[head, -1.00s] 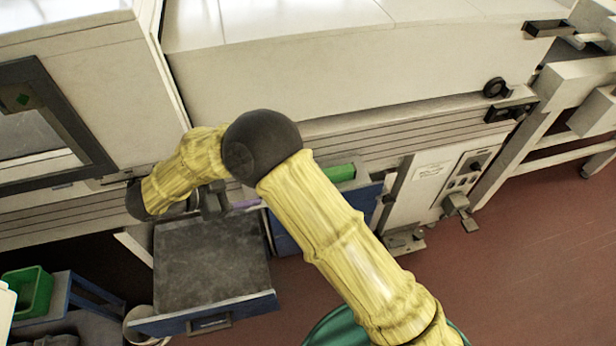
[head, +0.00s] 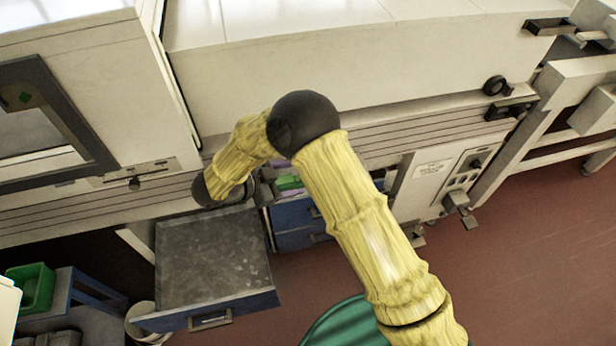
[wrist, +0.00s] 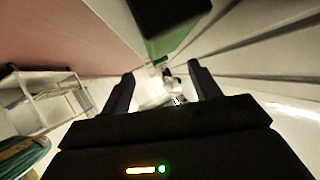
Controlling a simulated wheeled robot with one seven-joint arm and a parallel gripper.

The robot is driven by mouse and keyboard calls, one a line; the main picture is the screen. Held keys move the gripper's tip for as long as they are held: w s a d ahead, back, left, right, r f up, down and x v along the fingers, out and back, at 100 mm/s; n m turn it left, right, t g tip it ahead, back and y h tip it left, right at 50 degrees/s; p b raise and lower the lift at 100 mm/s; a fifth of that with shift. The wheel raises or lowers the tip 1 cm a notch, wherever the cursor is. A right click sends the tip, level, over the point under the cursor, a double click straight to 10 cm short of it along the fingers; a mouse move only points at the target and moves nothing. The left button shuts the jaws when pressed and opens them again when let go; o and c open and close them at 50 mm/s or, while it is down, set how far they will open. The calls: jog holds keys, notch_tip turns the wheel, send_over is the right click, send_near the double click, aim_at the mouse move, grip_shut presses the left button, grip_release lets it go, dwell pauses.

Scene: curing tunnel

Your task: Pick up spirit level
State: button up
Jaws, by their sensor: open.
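I cannot pick out the spirit level with certainty. A green item (head: 289,183) with purple beside it shows in the head view, just right of my gripper (head: 264,187), partly hidden by my arm. I cannot tell whether either colour belongs to the level. In the wrist view my gripper (wrist: 162,78) is open, its two dark fingers well apart. Small pale shapes (wrist: 160,97) show between and beyond the fingers, too blurred to name. A green surface (wrist: 168,42) lies farther ahead, partly covered by a dark block. I see nothing held.
A grey-topped open drawer (head: 210,262) stands out at lower left. Blue drawer fronts (head: 296,222) are beside it, partly behind my arm. The long pale machine (head: 300,60) walls off the back. A green bin (head: 32,288) stands far left. Red floor (head: 530,270) is clear at right.

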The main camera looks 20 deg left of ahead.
jog(key=shift+x, duration=2.65)
jog(key=shift+w+a, duration=0.1)
grip_shut()
